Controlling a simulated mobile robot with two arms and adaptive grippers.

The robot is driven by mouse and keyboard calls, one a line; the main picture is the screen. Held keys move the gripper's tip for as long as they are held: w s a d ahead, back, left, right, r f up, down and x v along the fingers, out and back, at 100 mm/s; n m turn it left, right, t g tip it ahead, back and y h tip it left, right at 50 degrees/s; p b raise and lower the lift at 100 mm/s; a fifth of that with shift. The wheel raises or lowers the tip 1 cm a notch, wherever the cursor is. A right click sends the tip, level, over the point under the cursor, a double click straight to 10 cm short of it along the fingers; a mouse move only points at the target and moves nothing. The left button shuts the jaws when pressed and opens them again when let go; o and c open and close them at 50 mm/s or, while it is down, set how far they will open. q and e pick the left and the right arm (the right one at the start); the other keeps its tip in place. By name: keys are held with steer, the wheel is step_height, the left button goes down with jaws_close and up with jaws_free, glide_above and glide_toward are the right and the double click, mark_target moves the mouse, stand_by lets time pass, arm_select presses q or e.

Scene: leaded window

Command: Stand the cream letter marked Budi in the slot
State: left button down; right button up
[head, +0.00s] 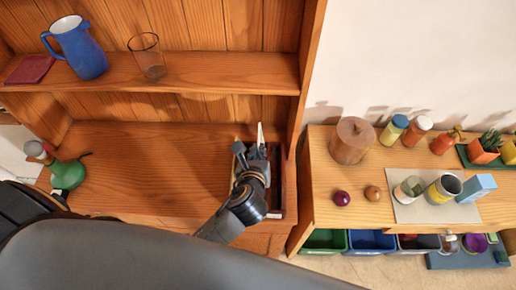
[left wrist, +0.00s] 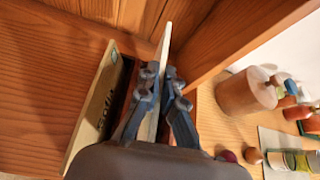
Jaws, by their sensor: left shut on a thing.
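My left gripper (head: 258,153) is shut on a thin cream letter (head: 261,134), at the letter rack (head: 277,213) on the wooden desk. In the left wrist view, the letter (left wrist: 159,75) stands nearly edge-on between the fingers (left wrist: 160,92), so any name on its face is hidden. A tan envelope (left wrist: 88,125) with a blue-green stamp and dark, unreadable writing leans at the rack's left side. The rack's dark inside shows beside it; my gripper hides much of the slots, and I cannot tell whether the held letter touches the bottom. My right gripper is not seen.
The cabinet's upright side (head: 303,85) rises close to the rack's right. A blue jug (head: 80,48) and a glass (head: 147,57) stand on the shelf above. A green-based object (head: 67,174) stands at the desk's left. The desk's middle is clear.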

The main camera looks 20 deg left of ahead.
arm_select(q)
step_height(320, 180, down, 7)
steer(key=b, duration=0.3)
stand_by(2.9)
steer(key=c, duration=1.4)
jaws_free()
steer(key=shift+c, duration=0.2)
steer(key=shift+s, duration=0.1)
steer(key=v, duration=1.2)
